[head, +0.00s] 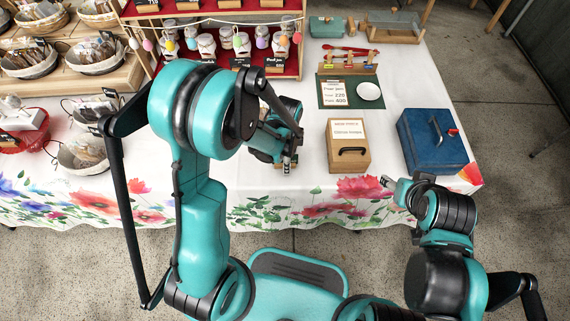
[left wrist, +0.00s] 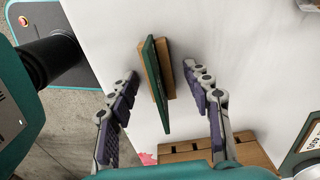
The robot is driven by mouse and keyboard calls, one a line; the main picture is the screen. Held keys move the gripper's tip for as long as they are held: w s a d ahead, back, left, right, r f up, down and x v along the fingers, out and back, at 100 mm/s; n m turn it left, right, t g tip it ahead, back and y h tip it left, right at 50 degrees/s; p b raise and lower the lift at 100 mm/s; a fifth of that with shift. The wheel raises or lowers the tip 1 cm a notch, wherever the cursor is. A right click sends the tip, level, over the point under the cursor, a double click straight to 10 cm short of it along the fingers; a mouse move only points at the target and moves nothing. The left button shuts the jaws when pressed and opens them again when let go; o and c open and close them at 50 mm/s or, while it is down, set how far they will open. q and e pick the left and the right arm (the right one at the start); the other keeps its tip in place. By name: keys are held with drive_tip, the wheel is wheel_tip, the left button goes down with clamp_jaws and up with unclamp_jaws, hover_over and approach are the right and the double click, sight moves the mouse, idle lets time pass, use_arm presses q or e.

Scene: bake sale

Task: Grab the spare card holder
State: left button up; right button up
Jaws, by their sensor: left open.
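The card holder, a small wooden block (left wrist: 170,72) with a dark green card (left wrist: 153,80) standing against it, is on the white tablecloth in the left wrist view. My left gripper (left wrist: 162,72) is open, with one finger on each side of the holder and a visible gap to both. In the head view my left gripper (head: 288,163) is low over the table's front part, left of the wooden box, and its arm mostly hides the holder. My right gripper (head: 386,182) is by the table's front edge; its opening is too small to judge.
A blue cash box (head: 433,150) is further right. Jars (head: 207,47) on a red shelf stand behind left.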

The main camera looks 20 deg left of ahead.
use_arm(q)
clamp_jaws()
drive_tip(key=shift+r, duration=0.2)
